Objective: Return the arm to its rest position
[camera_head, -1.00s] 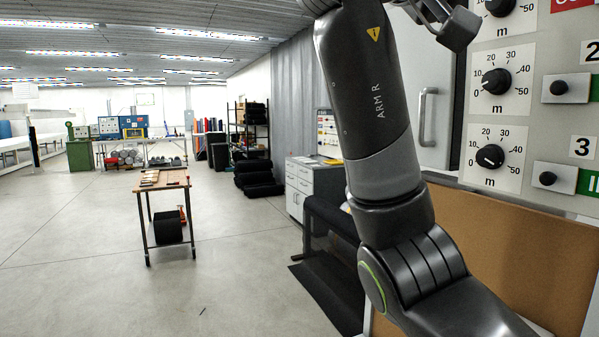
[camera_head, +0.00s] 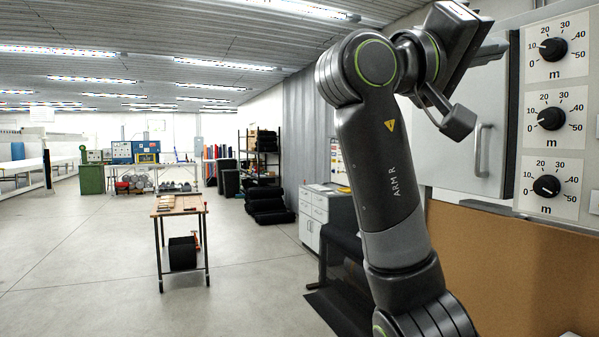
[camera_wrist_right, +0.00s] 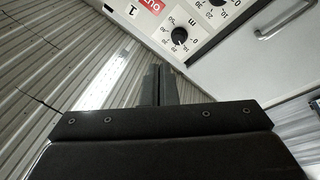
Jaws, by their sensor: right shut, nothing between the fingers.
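My right arm (camera_head: 378,180), marked "ARM R", rises from the bottom of the head view and bends at the top toward the right. Its right gripper (camera_head: 493,53) is up at the top right, in front of the grey cabinet and left of the dial panel. In the right wrist view the two dark fingers (camera_wrist_right: 158,84) are together with nothing between them. They point up at the ceiling, left of the dials. My left gripper is in neither view.
A panel with several black dials (camera_head: 551,118) and a grey cabinet with a handle (camera_head: 479,150) stand close on the right, above a brown board (camera_head: 500,265). A small wooden-topped table (camera_head: 180,204) stands on open floor at left. A drawer cabinet (camera_head: 312,215) is behind my arm.

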